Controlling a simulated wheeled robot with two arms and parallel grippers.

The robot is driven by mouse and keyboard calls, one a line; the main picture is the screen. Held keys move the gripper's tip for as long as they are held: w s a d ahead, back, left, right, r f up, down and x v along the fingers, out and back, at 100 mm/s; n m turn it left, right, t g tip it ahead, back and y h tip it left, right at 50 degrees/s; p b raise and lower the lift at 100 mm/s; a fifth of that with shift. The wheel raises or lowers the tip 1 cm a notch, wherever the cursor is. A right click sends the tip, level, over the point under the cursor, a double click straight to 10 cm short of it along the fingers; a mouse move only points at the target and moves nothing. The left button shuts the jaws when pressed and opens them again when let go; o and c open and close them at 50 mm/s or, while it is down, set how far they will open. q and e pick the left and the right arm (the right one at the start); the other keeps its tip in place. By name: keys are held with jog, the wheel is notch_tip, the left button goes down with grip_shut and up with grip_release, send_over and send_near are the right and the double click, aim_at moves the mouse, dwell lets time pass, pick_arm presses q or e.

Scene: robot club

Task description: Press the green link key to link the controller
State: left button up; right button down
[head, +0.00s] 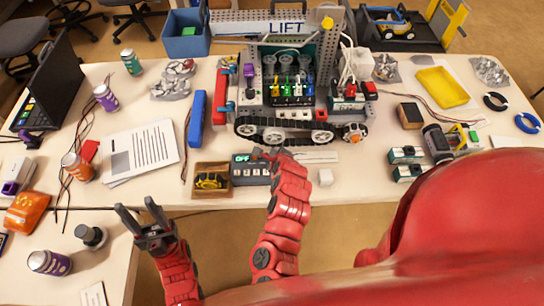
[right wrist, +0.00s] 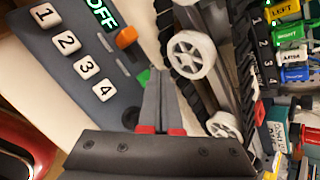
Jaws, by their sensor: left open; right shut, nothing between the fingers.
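The controller (head: 251,170) is a dark grey box near the table's front edge. Its display reads OFF in green. In the right wrist view the controller (right wrist: 75,75) shows white keys 1 to 4, an orange knob (right wrist: 126,37) and the green link key (right wrist: 143,77) at its edge. My right gripper (head: 266,154) is shut and empty at the controller's right end; in the right wrist view its fingertips (right wrist: 158,75) are beside the green key and partly hide it. I cannot tell if they touch it. My left gripper (head: 140,212) is open and empty in front of the table edge.
A tracked robot (head: 290,90) with wheels stands just behind the controller, close to my right fingers. A wooden tray (head: 212,193) with a yellow-black item sits left of the controller. Papers (head: 140,150) lie further left.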

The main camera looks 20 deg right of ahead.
jog(key=shift+f, duration=0.3)
jog(key=shift+f+b, duration=0.4)
jog(key=shift+b, duration=0.05)
dwell(0.5)
jog(key=shift+r, duration=0.1)
jog(key=shift+r+p, duration=0.75)
notch_tip(320, 180, up, 5)
jog(key=p, duration=0.4)
dwell(0.5)
dwell(0.6)
